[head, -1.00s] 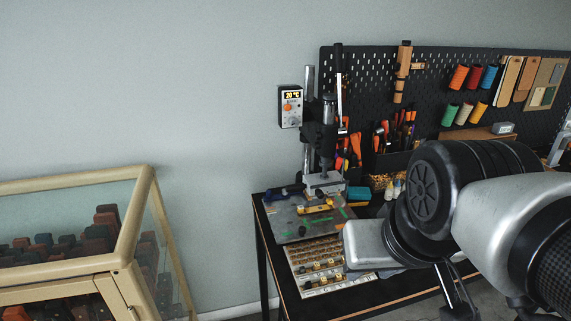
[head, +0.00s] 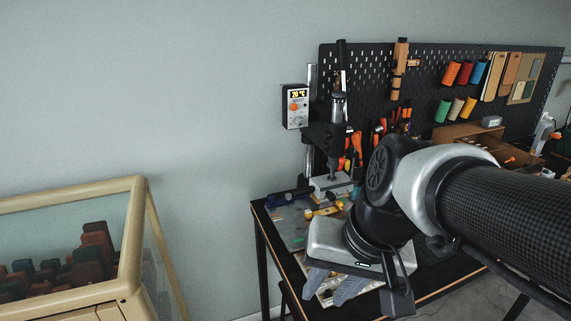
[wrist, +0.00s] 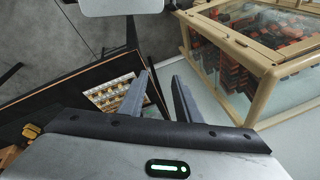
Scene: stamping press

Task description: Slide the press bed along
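The stamping press (head: 335,130) stands at the back left of the black bench, its column upright against the wall. The pale grey metal block at its foot, which I take for the press bed (head: 322,184), lies under the ram. My gripper (head: 322,297) is in front of and below the press, over the bench's front left area. Its two grey fingers point down and are apart with nothing between them; they also show apart in the wrist view (wrist: 162,74). The gripper is well away from the bed. The wrist view does not show the press.
A grey board (head: 288,228) with tools lies in front of the press. A tray of small stamps (wrist: 115,93) lies beside the fingers. A glass-topped display case (head: 140,215) stands left, across a gap from the bench (head: 258,222). A pegboard (head: 372,62) hangs behind.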

